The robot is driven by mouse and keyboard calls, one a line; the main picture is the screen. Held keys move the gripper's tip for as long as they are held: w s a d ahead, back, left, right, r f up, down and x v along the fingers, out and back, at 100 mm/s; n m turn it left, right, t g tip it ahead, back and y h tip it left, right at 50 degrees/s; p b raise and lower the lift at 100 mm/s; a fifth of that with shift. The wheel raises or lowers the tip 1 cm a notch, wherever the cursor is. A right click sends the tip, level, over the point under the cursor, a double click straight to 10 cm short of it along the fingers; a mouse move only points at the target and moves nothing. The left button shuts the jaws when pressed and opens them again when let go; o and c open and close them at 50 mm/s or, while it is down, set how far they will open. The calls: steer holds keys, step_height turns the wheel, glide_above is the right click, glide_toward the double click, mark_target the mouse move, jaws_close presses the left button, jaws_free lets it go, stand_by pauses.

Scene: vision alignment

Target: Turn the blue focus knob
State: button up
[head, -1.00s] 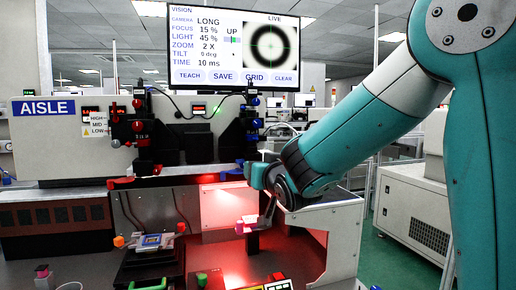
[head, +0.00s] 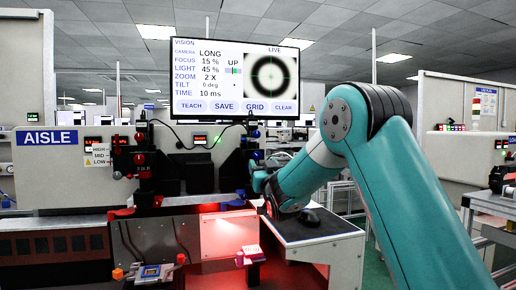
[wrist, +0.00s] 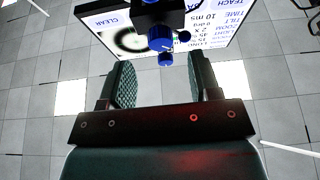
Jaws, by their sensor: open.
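Small blue knobs (head: 254,133) sit on the right side of the black vision unit in the head view. In the wrist view, a large blue knob (wrist: 160,38) and smaller blue ones hang from a black block, ahead of the fingers. I cannot tell which one is the focus knob. My gripper (wrist: 160,70) is open and empty, its textured fingers apart, with the knobs beyond the gap between their tips. In the head view, my gripper (head: 260,182) is just below the knobs, partly hidden by my wrist. The screen (head: 236,76) reads focus 15 %.
Red knobs (head: 140,137) line the left side of the unit. A red-lit bay (head: 228,236) lies below, with a pink-topped piece (head: 250,254) in it. A white cabinet (head: 310,235) with a dark top stands right of the bay, under my arm.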

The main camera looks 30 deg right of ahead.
mark_target(258, 157)
steer(key=p+x, duration=0.1)
steer(key=x, duration=0.4)
steer(key=c, duration=0.9)
